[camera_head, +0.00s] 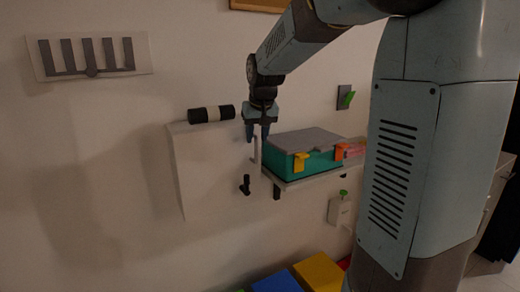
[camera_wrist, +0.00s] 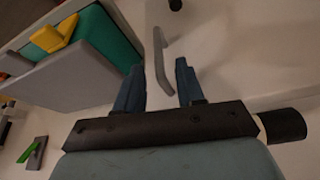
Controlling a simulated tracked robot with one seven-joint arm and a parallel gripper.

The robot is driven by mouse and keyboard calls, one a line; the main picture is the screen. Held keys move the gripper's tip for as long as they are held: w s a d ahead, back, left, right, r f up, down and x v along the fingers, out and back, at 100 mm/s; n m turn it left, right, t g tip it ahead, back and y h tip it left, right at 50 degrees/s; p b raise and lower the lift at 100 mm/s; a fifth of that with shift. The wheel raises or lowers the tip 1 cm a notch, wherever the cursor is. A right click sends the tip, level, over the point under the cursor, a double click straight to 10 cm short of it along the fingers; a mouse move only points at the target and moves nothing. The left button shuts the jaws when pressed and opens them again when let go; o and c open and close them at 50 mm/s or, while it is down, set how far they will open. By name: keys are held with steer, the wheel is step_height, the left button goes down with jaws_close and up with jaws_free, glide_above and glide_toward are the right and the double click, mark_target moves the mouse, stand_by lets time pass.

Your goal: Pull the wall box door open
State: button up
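The white wall box (camera_head: 208,168) is mounted on the wall, and its door looks shut. A pale grey bar handle (camera_head: 256,152) stands upright near the right edge of its front; it also shows in the wrist view (camera_wrist: 159,55). My gripper (camera_head: 257,138) points down at the top of the handle. In the wrist view my gripper (camera_wrist: 160,66) is open, with one dark blue finger on each side of the handle. The handle's near end lies between the fingers, with gaps on both sides. A black latch or knob (camera_head: 245,185) sits below the handle on the front.
A teal case with a grey lid (camera_head: 303,140) and yellow clasp rests on a shelf close to the right of the handle. A black-and-white cylinder (camera_head: 211,113) lies on the box top. A grey hook rack (camera_head: 88,56) hangs at upper left. Coloured boxes (camera_head: 318,272) stand below.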

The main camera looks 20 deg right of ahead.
steer(key=shift+x, duration=3.15)
steer(key=shift+c, duration=0.2)
jaws_close()
